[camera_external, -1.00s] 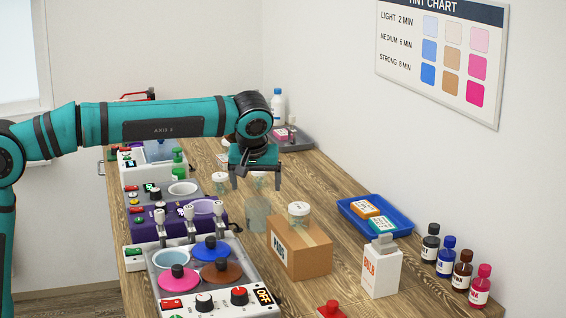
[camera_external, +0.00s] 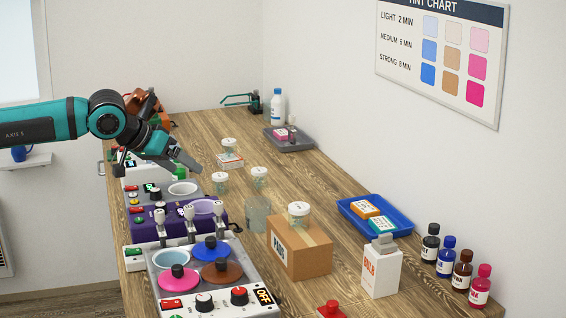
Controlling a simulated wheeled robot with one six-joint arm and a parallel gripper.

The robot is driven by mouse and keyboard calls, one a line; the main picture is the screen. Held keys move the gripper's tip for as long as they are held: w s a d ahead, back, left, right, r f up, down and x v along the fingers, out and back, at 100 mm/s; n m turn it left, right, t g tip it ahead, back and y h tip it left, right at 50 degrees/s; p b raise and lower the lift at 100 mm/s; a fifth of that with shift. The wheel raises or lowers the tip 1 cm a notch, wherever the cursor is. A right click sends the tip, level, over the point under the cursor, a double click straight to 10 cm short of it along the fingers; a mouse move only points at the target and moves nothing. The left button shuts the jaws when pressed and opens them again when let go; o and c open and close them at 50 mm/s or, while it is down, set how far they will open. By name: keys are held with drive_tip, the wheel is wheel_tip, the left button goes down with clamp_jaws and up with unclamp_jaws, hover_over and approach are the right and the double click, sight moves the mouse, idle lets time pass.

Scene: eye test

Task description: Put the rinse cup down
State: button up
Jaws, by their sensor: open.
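A clear, see-through cup (camera_external: 257,215), which looks like the rinse cup, stands upright on the wooden bench, left of the cardboard box. I see no label on it. My gripper (camera_external: 160,162) is at the left, above the far machines on the bench. It is tilted, open and holds nothing that I can see. It is well apart from the clear cup, up and to its left.
White-lidded jars (camera_external: 260,178) stand behind the cup, one on a small box. A lidded jar (camera_external: 299,212) sits on the cardboard box (camera_external: 302,252). A purple machine (camera_external: 160,225) and the pot warmer (camera_external: 212,285) line the left. The bench (camera_external: 310,180) is clear behind the blue tray (camera_external: 350,207).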

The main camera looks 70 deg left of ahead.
drive_tip(key=s+d+m+t+h, duration=0.1)
drive_tip(key=s+d+m+t, duration=0.2)
drive_tip(key=s, duration=2.1)
drive_tip(key=m+t, duration=0.3)
drive_tip(key=t, duration=0.2)
drive_tip(key=shift+f+h, duration=0.2)
drive_tip(key=shift+h, duration=0.2)
drive_tip(key=shift+d, duration=0.1)
